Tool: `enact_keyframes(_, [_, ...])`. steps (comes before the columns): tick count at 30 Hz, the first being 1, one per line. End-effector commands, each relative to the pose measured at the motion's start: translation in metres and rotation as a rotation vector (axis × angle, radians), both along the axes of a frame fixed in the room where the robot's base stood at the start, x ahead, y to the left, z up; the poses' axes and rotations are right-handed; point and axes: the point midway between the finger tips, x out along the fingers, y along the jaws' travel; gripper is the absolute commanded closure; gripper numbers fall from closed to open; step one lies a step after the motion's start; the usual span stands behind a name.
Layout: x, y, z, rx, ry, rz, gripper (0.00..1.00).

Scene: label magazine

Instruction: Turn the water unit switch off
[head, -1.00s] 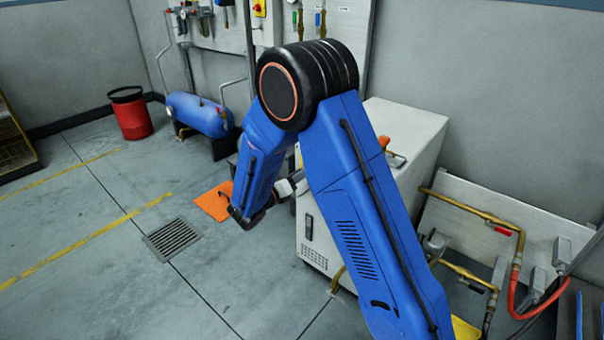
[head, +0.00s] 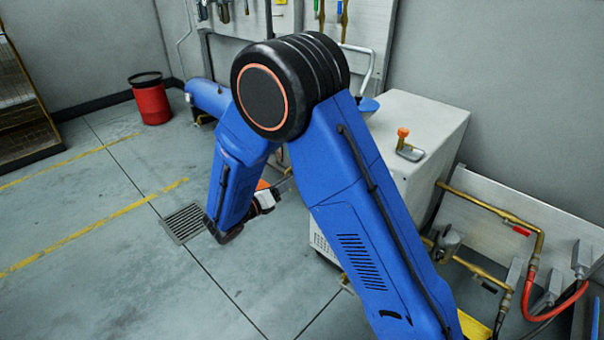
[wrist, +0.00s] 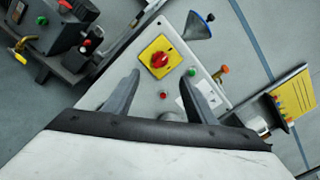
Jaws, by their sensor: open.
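In the wrist view a red rotary switch (wrist: 159,60) sits on a square yellow plate (wrist: 146,48) on a light grey panel. Its handle looks slanted; I cannot read any position marks. My gripper (wrist: 160,78) is open, its two dark fingers spread on either side below the switch in the picture. The fingers are apart from the switch and hold nothing. In the head view the white cabinet (head: 440,120) stands behind my arm, which hides much of its front. The switch is not visible there, and my gripper is mostly hidden.
Near the switch are a green button (wrist: 191,71), a small red light (wrist: 164,96) and a blue funnel (wrist: 199,27). An orange-knobbed lever (head: 404,138) stands on the cabinet top. Brass pipes (head: 490,212) run at right. The floor at left is clear around a drain grate (head: 184,222).

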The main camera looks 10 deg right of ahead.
Motion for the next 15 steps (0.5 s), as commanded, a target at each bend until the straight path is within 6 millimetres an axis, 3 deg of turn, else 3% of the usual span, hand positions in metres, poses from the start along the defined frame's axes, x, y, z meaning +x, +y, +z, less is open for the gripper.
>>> enact_keyframes(6, [-0.017, 0.024, 0.0, 0.0, 0.0, 0.001, 0.49])
enact_keyframes(15, [-0.024, 0.032, 0.0, 0.0, 0.001, -0.001, 0.49])
